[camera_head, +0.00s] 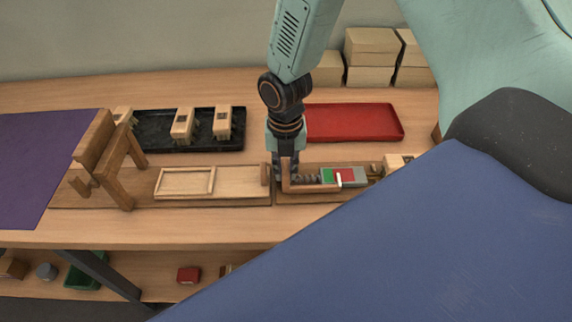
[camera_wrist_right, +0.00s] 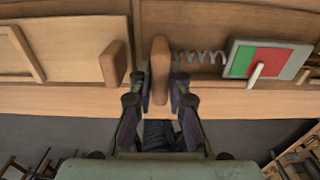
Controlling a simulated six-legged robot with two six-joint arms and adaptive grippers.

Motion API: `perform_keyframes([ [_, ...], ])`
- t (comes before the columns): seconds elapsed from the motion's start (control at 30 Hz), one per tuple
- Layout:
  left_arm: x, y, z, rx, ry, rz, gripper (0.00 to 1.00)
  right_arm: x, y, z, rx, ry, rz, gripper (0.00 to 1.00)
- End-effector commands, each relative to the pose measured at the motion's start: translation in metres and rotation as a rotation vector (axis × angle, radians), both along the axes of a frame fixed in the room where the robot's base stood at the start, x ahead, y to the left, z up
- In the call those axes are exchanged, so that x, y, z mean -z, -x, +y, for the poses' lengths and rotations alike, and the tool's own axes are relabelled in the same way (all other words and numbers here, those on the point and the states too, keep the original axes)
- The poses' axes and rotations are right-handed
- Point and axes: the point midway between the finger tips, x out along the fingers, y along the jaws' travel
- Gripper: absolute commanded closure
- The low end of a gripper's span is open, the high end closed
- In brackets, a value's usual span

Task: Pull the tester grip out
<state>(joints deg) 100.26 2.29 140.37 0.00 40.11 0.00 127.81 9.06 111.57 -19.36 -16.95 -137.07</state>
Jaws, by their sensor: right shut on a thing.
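The tester has a grey gauge box (camera_head: 358,178) with a green and a red field and a white needle near the line between them. It also shows in the wrist view (camera_wrist_right: 296,64). A coiled spring (camera_wrist_right: 200,56) runs from the box to the upright wooden tester grip (camera_wrist_right: 160,62). My right gripper (camera_wrist_right: 160,98) is shut on the grip, with a finger on each side. In the head view my right gripper (camera_head: 286,170) comes down from above and partly hides the grip. My left gripper is not in view.
A wooden block (camera_head: 264,174) stands close left of the gripper, at the end of a board with a shallow frame (camera_head: 186,181). Behind are a black tray (camera_head: 160,142) with brush blocks and a red tray (camera_head: 355,121). A wooden stand (camera_head: 110,160) is at left.

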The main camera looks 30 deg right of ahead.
Motion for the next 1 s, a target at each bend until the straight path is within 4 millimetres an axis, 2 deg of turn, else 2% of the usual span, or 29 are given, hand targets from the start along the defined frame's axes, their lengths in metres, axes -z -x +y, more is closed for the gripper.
perform_keyframes([
  [0.1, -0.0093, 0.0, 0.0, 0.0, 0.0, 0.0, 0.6, -0.0037, -0.004, 0.0007, 0.0, 0.0, -0.009, 1.0],
  [0.37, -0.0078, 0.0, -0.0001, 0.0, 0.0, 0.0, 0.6, -0.0025, -0.0053, 0.0008, 0.0, 0.0, -0.013, 1.0],
  [0.4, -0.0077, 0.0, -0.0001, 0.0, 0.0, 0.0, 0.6, -0.0025, -0.0054, 0.0007, 0.0, 0.0, -0.014, 0.82],
  [0.63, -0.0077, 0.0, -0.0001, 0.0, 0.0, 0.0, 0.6, -0.0017, -0.0035, 0.0008, 0.0, 0.0, -0.008, 0.62],
  [1.0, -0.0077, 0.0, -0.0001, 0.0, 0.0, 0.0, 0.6, -0.0021, -0.0019, 0.0007, 0.0, 0.0, -0.004, 0.6],
])
